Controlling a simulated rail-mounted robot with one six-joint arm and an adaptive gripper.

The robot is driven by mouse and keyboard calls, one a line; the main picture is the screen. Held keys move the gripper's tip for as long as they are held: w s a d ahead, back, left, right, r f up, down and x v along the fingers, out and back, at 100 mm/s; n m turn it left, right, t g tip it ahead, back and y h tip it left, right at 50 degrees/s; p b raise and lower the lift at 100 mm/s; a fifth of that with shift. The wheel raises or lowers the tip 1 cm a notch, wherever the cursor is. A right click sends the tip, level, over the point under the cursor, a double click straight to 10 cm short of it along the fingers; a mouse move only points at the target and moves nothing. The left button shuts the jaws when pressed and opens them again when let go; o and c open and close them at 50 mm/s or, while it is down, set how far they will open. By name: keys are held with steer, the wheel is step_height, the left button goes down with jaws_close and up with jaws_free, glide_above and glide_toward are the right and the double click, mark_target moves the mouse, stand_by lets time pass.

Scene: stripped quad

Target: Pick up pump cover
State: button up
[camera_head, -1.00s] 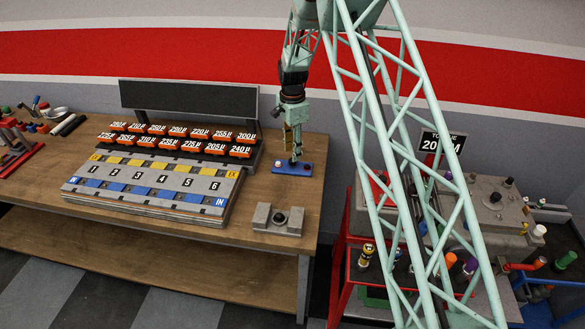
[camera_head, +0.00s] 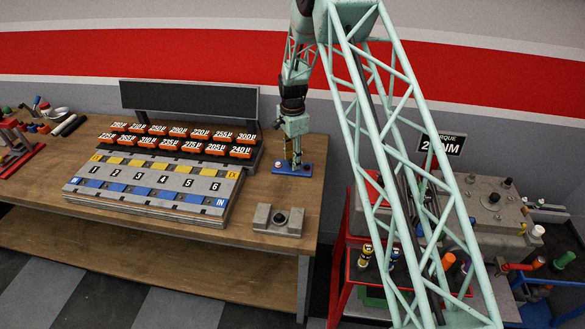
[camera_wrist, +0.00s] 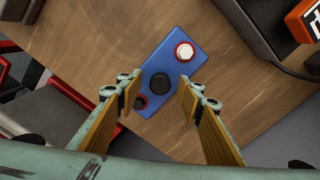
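A small blue plate (camera_head: 305,168) lies on the wooden bench beside the rack. In the wrist view the blue plate (camera_wrist: 152,62) carries a white round piece (camera_wrist: 184,51) in a red ring, a black round part (camera_wrist: 159,82) at its middle and a second red ring at its lower end. No label shows which thing is the pump cover. My gripper (camera_head: 294,164) points down over the plate. In the wrist view its two yellow-padded fingers (camera_wrist: 158,96) are apart, with nothing between them; the plate's middle shows between the fingertips.
A rack with numbered slots (camera_head: 150,183) and orange labelled blocks (camera_head: 190,149) stands left of my gripper. A grey block (camera_head: 277,219) with a dark round part sits near the bench front. A red-framed stand with bottles is at right, beneath my arm.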

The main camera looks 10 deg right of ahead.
steer(key=shift+f, duration=0.5)
steer(key=c, duration=1.1)
steer(key=shift+r, duration=0.25)
steer(key=shift+r+b, duration=0.3)
steer(key=shift+r, duration=1.15)
steer(key=s+r+b, duration=0.1)
steer(key=s+b, duration=0.1)
steer(key=s, duration=1.4)
steer(key=shift+a+r, duration=0.3)
steer(key=shift+a, duration=0.1)
steer(key=shift+r, duration=0.1)
